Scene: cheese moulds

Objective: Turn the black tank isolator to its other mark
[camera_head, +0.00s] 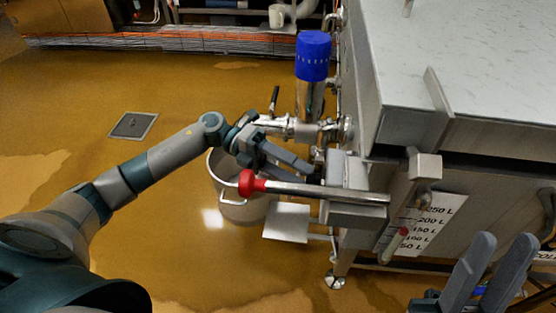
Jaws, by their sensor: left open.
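A small black lever (274,99), which looks like the tank isolator, stands nearly upright on the steel pipework (290,126) at the tank's left side. Its marks are too small to make out. My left gripper (296,167) is open, just below and in front of this pipework, with its fingers pointing right towards the tank. It is apart from the black lever, and its fingertips partly overlap the fittings behind. My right gripper (499,250) is at the lower right, open and empty, in front of the tank.
A red-knobbed steel lever (252,183) sticks out just below my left gripper. A blue-capped valve (313,58) rises beside the black lever. A steel bucket (243,207) stands on the floor beneath. The steel tank (470,60) fills the right; the floor at left is clear.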

